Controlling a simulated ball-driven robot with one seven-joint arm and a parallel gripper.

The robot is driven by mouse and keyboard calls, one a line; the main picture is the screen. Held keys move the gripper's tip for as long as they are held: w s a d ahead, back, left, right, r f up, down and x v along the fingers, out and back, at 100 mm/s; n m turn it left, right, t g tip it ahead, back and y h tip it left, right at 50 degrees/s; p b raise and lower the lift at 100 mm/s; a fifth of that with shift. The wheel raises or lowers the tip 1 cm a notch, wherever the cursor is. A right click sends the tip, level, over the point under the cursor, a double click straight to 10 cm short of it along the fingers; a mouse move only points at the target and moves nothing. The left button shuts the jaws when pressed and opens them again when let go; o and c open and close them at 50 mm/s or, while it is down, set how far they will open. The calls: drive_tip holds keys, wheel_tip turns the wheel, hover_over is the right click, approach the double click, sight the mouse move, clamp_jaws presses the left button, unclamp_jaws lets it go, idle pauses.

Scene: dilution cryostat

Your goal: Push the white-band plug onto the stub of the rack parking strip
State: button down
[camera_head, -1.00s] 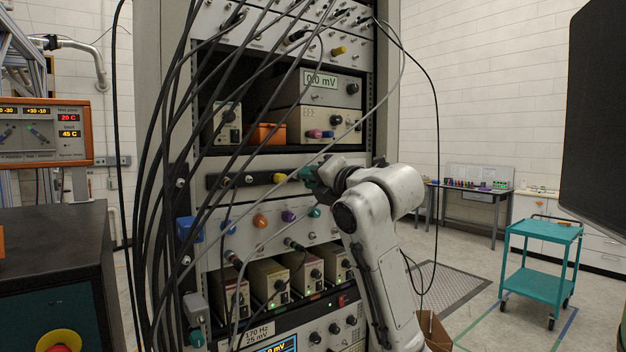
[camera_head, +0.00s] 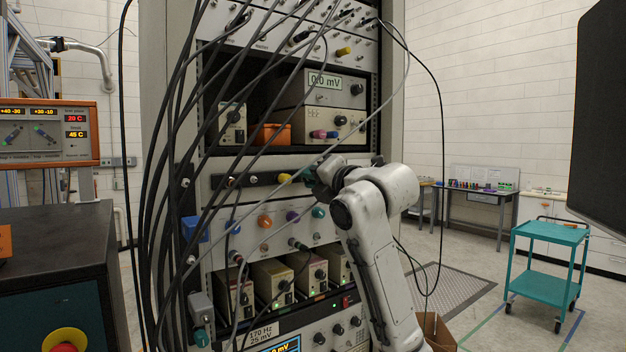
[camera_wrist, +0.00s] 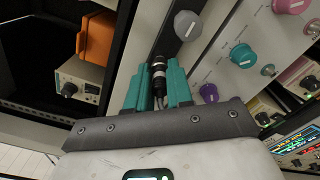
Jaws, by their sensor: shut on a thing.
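My gripper (camera_wrist: 155,92) is in the wrist view, its two teal fingers shut on a black plug with a white band (camera_wrist: 158,70). A cable leaves the plug between the fingers. The plug's far end is at the dark parking strip (camera_wrist: 168,42); I cannot tell whether it is seated on a stub. In the head view my gripper (camera_head: 312,176) is at the right part of the strip (camera_head: 212,182), and my wrist hides the plug. A yellow plug (camera_head: 284,178) is on the strip just left of my gripper.
Several dark cables (camera_head: 185,120) hang across the rack's left side. A grey round knob or cap (camera_wrist: 187,25) is close beyond the held plug. Coloured knobs, including an orange one (camera_head: 265,221), are below the strip. A teal cart (camera_head: 548,262) stands on the floor at right.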

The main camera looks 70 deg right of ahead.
drive_tip(key=shift+w, duration=0.1)
drive_tip(key=c, duration=0.9)
unclamp_jaws()
drive_tip(key=shift+d, duration=0.1)
drive_tip(key=shift+v, duration=4.3)
